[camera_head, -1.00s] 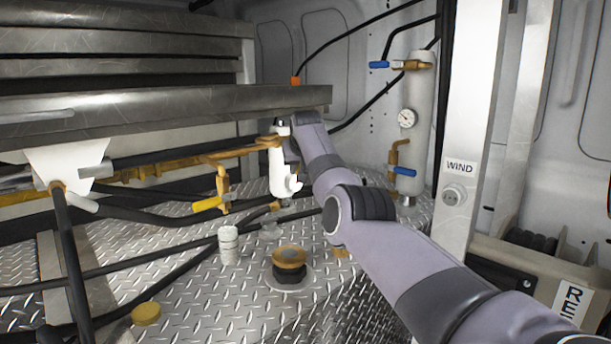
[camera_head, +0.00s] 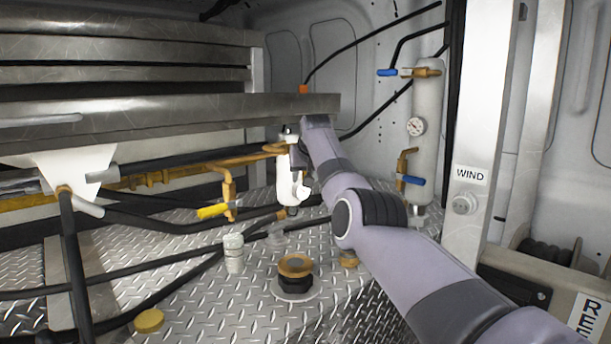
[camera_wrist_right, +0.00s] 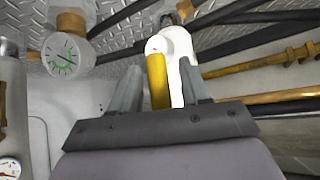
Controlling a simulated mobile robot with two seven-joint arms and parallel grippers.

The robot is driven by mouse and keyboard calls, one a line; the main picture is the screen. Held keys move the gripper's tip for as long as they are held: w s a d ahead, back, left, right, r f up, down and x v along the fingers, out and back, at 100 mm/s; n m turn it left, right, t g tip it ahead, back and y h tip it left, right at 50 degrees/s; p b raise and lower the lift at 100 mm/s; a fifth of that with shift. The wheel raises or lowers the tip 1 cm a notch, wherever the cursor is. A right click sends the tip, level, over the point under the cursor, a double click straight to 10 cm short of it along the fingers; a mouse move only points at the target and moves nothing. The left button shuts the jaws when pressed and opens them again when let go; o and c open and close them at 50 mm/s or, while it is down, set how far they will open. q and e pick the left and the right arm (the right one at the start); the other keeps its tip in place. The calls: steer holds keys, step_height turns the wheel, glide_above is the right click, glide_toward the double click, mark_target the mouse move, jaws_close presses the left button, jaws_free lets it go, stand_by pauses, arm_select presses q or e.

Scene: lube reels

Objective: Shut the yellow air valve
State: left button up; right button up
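In the head view, a valve with a yellow handle (camera_head: 212,211) hangs from a brass pipe (camera_head: 228,180) left of centre. A white cylindrical unit (camera_head: 294,175) stands to its right, beside the end of my right arm. In the right wrist view, a yellow bar-like part (camera_wrist_right: 158,82) lies against a white rounded body (camera_wrist_right: 174,55). I cannot tell whether it is the same yellow handle. My right gripper (camera_wrist_right: 159,66) is open, its fingers apart on either side of these parts; contact is unclear. Its fingers are hidden in the head view. My left gripper is out of view.
A grey beam (camera_head: 190,112) runs above the work area. Black hoses (camera_head: 150,262) cross the tread-plate floor. A tank with blue-handled valves (camera_head: 427,110) stands right, near a metal post (camera_head: 487,130). A brass-topped fitting (camera_head: 295,267) rises from the floor. A round gauge (camera_wrist_right: 66,55) shows in the wrist view.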

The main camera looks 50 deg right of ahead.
arm_select(q)
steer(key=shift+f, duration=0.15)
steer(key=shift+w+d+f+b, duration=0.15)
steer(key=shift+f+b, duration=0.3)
steer(key=shift+b, duration=0.35)
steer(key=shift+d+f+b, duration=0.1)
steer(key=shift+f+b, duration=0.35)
steer(key=shift+b, duration=0.3)
arm_select(e)
steer(key=v, duration=0.7)
